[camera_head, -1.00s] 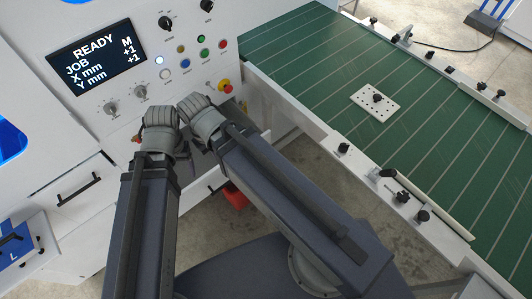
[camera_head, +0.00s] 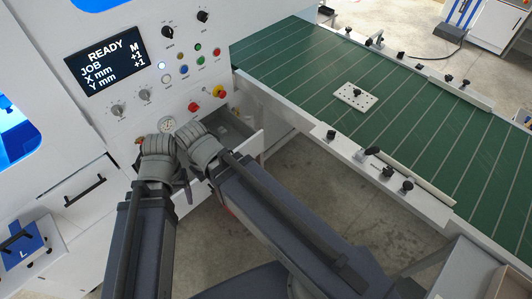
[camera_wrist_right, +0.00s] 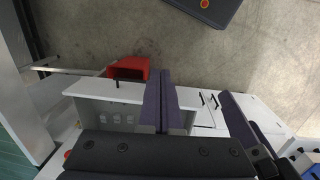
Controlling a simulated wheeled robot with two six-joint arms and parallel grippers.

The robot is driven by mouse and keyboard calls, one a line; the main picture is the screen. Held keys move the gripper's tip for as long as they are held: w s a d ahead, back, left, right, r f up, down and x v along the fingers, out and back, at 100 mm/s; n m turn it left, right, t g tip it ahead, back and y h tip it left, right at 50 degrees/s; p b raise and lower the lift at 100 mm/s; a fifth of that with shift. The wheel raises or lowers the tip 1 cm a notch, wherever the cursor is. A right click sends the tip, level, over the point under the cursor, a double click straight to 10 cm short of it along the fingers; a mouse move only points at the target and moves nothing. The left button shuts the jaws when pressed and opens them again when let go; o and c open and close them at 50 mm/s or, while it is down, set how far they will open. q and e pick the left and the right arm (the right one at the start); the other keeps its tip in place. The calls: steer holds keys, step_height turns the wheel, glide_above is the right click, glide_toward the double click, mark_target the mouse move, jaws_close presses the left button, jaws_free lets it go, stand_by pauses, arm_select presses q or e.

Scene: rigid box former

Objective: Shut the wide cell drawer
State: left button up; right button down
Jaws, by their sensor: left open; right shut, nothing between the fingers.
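The drawer (camera_head: 254,143) stands pulled out of the white machine front, below the red knob. Its grey inside shows right of my wrists; my arms hide much of it. In the right wrist view it shows as a white box (camera_wrist_right: 88,92) with small grey shapes inside. My left gripper (camera_head: 183,178) is over the drawer's left part, mostly hidden by the wrists; one of its dark fingers seems to show in the wrist view at right. My right gripper (camera_wrist_right: 160,98) is shut and empty, its fingers together over the drawer's front edge. I cannot tell whether it touches.
A red bin (camera_wrist_right: 128,68) is on the floor in front of the drawer. A green-topped table (camera_head: 390,110) with clamps stands at right. Concrete floor is free between.

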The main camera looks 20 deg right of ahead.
steer(key=m+t+y+b, duration=0.7)
steer(key=m+t+b, duration=1.05)
steer(key=b, duration=3.45)
glide_toward(259, 143)
steer(key=x, duration=0.6)
steer(key=shift+w+a+r, duration=0.25)
steer(key=shift+w+a, duration=0.05)
steer(key=shift+w, duration=0.05)
steer(key=shift+w, duration=0.1)
steer(key=x, duration=2.4)
steer(key=shift+a+f, duration=0.25)
steer(key=shift+w, duration=0.2)
